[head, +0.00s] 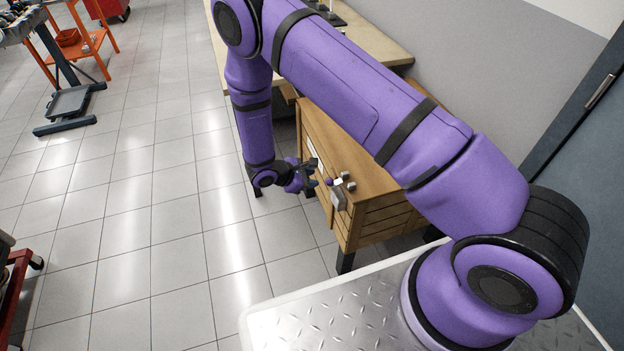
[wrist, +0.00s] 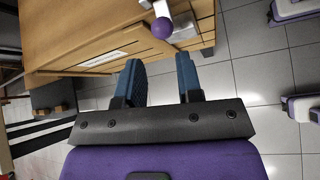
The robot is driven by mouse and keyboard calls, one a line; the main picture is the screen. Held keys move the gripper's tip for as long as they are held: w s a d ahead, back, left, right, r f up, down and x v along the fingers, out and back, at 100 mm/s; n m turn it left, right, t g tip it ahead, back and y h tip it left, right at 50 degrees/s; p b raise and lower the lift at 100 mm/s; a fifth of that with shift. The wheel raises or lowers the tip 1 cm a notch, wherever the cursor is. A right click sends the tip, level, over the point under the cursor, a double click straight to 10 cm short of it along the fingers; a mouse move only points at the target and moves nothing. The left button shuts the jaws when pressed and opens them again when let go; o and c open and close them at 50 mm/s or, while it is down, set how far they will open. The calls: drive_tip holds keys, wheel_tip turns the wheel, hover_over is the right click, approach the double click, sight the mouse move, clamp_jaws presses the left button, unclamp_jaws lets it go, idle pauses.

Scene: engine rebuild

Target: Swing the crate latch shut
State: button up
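The wooden crate (head: 375,180) stands on dark legs beside the wall, and its front also shows in the wrist view (wrist: 105,38). The latch has a purple ball knob (head: 328,182) and a pale metal plate (head: 338,198) on the crate's front near the top edge. In the wrist view the purple knob (wrist: 162,28) sits ahead of the fingers on a pale lever. My gripper (head: 312,173) is near the knob. In the wrist view my gripper (wrist: 160,65) is open, its two blue fingers apart with nothing between them. Part of the crate is hidden by my arm.
A wooden workbench (head: 385,45) stands behind the crate along the grey wall. An orange cart (head: 85,45) and a dark stand (head: 68,105) are at the far left. The tiled floor (head: 130,220) left of the crate is clear. A dark door (head: 585,160) is at the right.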

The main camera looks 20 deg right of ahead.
drive_tip(key=a+f+h, duration=0.1)
drive_tip(key=a+f+n+h, duration=0.1)
drive_tip(key=f, duration=0.1)
drive_tip(key=w+a+f+n+t+h, duration=0.1)
drive_tip(key=a+h, duration=0.1)
drive_tip(key=shift+f, duration=0.15)
clamp_jaws()
drive_tip(key=n+h, duration=0.2)
drive_tip(key=h, duration=0.3)
approach(330, 181)
drive_tip(key=w+d, duration=0.1)
drive_tip(key=d, duration=0.5)
drive_tip(key=shift+w+f, duration=0.15)
drive_tip(key=shift+f, duration=0.1)
drive_tip(key=shift+d+r, duration=0.1)
drive_tip(key=shift+d, duration=0.05)
drive_tip(key=shift+d+r+y, duration=0.7)
drive_tip(key=shift+d+y, duration=0.2)
drive_tip(key=shift+y, duration=0.3)
drive_tip(key=shift+d+r+y, duration=0.3)
drive_tip(key=shift+d, duration=0.5)
